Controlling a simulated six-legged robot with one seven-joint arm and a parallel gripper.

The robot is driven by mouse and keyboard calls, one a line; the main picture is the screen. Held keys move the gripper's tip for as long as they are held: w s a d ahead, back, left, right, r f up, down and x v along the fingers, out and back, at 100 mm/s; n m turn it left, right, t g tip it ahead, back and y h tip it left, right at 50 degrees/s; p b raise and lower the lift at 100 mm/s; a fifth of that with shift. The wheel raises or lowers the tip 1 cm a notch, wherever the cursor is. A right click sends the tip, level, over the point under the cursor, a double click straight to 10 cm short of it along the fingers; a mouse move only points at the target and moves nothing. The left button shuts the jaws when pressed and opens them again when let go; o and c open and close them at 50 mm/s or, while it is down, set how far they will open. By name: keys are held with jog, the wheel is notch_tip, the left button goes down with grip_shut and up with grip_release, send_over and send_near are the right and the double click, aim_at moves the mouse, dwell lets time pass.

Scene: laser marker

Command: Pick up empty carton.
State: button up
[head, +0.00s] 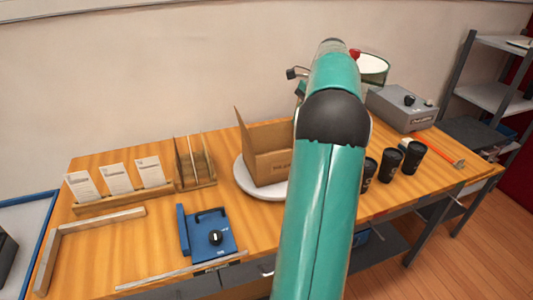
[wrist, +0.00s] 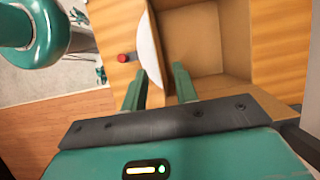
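The empty carton (head: 268,160) is an open brown cardboard box with a raised flap, standing on a round white plate (head: 242,182) on the wooden table. My arm hides its right side in the head view. In the wrist view the carton (wrist: 205,35) shows its open inside. My gripper (wrist: 160,78) is open, with two green fingers pointing at the carton. The left finger shows over the plate's side, and the right finger overlaps the carton's opening. I see no grip on the carton, and cannot tell how far the fingertips are from it. The head view mostly hides the gripper.
A wooden holder with cards (head: 115,178), a divided rack (head: 195,165) and a blue device (head: 210,235) lie left of the carton. Several black cups (head: 391,165) and a grey box (head: 402,108) stand right. A wall is behind the table. Bare tabletop shows front left.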

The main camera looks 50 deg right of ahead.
jog(key=shift+s+x, duration=0.15)
jog(key=shift+x, duration=2.1)
jog(key=shift+s+x, duration=0.15)
jog(key=shift+x, duration=2.15)
jog(key=shift+s+x, duration=0.15)
jog(key=shift+x, duration=2.1)
jog(key=shift+f, duration=0.1)
grip_shut()
